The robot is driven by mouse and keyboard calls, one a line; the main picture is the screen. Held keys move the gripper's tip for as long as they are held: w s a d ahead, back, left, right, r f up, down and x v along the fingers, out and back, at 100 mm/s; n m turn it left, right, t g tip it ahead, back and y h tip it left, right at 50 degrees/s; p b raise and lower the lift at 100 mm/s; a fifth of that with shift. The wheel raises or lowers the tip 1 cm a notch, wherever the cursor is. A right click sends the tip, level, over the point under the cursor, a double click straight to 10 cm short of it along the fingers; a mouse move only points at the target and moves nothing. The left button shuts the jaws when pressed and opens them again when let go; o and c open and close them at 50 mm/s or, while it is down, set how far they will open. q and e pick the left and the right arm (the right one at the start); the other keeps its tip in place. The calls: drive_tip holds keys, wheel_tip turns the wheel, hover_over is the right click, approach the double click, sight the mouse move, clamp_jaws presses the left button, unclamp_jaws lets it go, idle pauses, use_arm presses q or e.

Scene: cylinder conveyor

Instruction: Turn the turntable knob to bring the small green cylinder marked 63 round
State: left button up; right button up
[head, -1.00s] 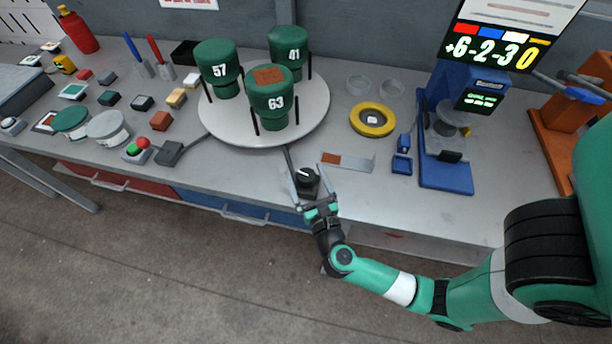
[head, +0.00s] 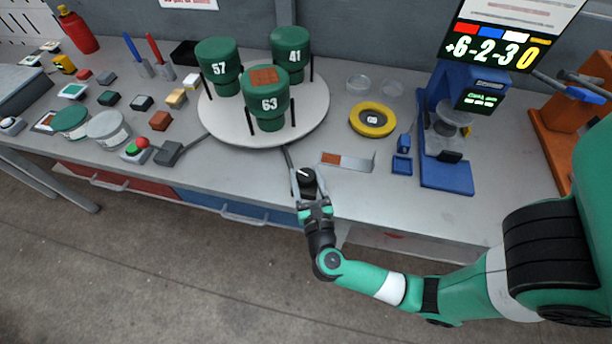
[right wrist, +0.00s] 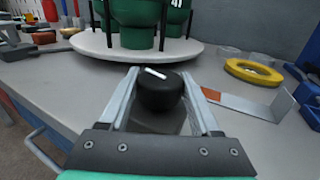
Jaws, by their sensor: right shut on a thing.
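The round white turntable (head: 222,120) carries three green cylinders. The cylinder marked 63 (head: 268,108) stands at the front, with a reddish-brown patch on its top. The cylinder marked 57 (head: 219,68) is at the back left and the one marked 41 (head: 291,52) at the back right. The black knob (head: 303,177), with a white line on top, sits in front of the turntable; it also shows in the right wrist view (right wrist: 160,93). My right gripper (head: 306,190) is shut on the knob, one finger on each side. My left gripper is not in view.
A bracket with a reddish-brown patch (head: 348,161) lies right of the knob. A yellow ring (head: 372,120) and a blue stand (head: 447,174) are farther right. A red-and-green button (head: 136,150) and a dark pedal-like block (head: 170,152) are left of the turntable.

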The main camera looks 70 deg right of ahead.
drive_tip(key=shift+f+m+g+h+b, duration=0.1)
drive_tip(key=shift+m+g+h+b, duration=0.2)
drive_tip(key=shift+m+g+h, duration=0.4)
drive_tip(key=shift+m+g+b, duration=0.3)
drive_tip(key=shift+m+g, duration=0.1)
drive_tip(key=shift+g, duration=0.4)
drive_tip(key=o, duration=1.4)
drive_tip(key=shift+c, duration=0.2)
drive_tip(key=v, duration=1.1)
drive_tip(key=shift+a+p, duration=0.3)
drive_tip(key=shift+p, duration=0.1)
drive_tip(key=shift+s, duration=0.1)
